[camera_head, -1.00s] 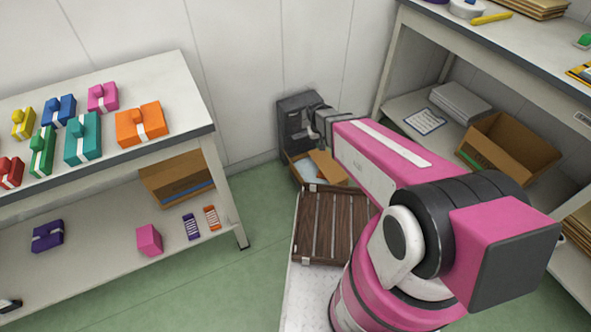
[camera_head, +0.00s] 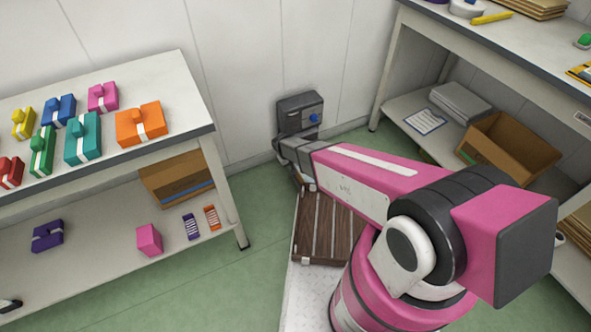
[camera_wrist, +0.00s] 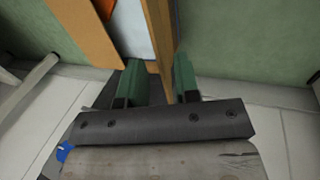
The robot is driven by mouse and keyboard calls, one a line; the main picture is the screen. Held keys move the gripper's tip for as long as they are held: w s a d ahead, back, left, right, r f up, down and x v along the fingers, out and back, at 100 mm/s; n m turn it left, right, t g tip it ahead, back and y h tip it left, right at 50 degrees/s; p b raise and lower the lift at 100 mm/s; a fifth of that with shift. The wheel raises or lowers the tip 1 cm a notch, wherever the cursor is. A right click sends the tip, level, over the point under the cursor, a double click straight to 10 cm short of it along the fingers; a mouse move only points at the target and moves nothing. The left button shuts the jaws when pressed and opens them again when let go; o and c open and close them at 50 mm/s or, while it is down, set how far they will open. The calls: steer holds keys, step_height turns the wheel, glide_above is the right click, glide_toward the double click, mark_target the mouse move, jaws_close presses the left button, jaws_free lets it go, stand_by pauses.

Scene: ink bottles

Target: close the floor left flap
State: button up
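The cardboard floor box is almost wholly hidden behind my arm in the head view. In the wrist view, a broad brown flap (camera_wrist: 84,34) slants at upper left, beside the box's pale inside (camera_wrist: 133,32). A narrow upright cardboard panel (camera_wrist: 157,38), seen nearly edge-on, runs down between the fingers; I cannot tell whether it is the left flap or a wall. My gripper (camera_wrist: 158,66) has its green fingers apart, one on each side of this panel. The panel lies nearer the right finger; contact is unclear.
A dark wooden slatted crate (camera_head: 325,230) stands on a pale platform beside my arm. The left shelf table (camera_head: 185,85) holds coloured packages. The right workbench (camera_head: 480,50) has an open cardboard box (camera_head: 515,145) on its lower shelf. Green floor (camera_head: 260,215) is clear between.

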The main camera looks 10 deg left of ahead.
steer(key=shift+x, duration=2.45)
jaws_close()
